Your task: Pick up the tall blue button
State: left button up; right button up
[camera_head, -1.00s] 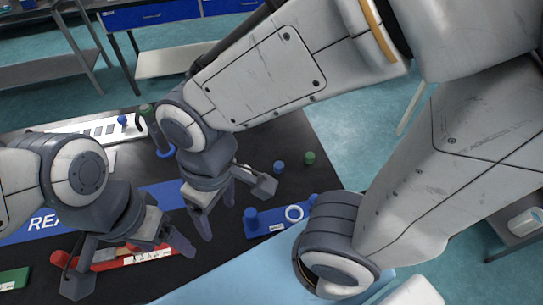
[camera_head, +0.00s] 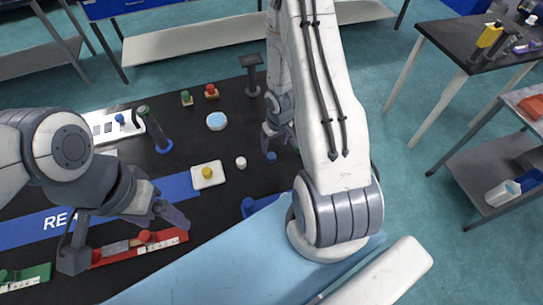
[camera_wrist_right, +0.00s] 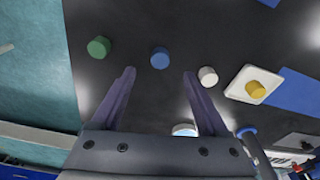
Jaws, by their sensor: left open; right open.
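A blue cylindrical button (camera_head: 272,157) stands on the black table just below my right gripper (camera_head: 271,143) in the head view. In the right wrist view the blue button (camera_wrist_right: 160,58) lies ahead of and between the fingertips of my right gripper (camera_wrist_right: 159,74). The right fingers are spread, with nothing between them. Whether this is the tall one is unclear, as its height is hard to judge from above. My left gripper (camera_head: 125,238) is open over the red tray (camera_head: 165,241).
Beside the blue button are a green button (camera_wrist_right: 99,46) and a white button (camera_wrist_right: 208,76). A yellow button (camera_head: 207,173) sits on a white plate. A round white-blue dish (camera_head: 216,121), a dark stand (camera_head: 251,72) and a blue-based post (camera_head: 164,146) stand farther back.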

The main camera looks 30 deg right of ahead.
aim_at(271, 156)
jog(key=f, duration=0.3)
jog(key=shift+w+f+b, duration=0.25)
jog(key=shift+f+b, duration=0.05)
jog(key=shift+b, duration=0.1)
jog(key=f, duration=0.2)
jog(key=w+f+p, duration=0.1)
jog(key=f, duration=0.1)
jog(key=shift+w, duration=0.15)
jog(key=shift+w+f+p, duration=0.1)
jog(key=shift+f+p, duration=0.2)
jog(key=shift+f, duration=0.2)
grip_shut()
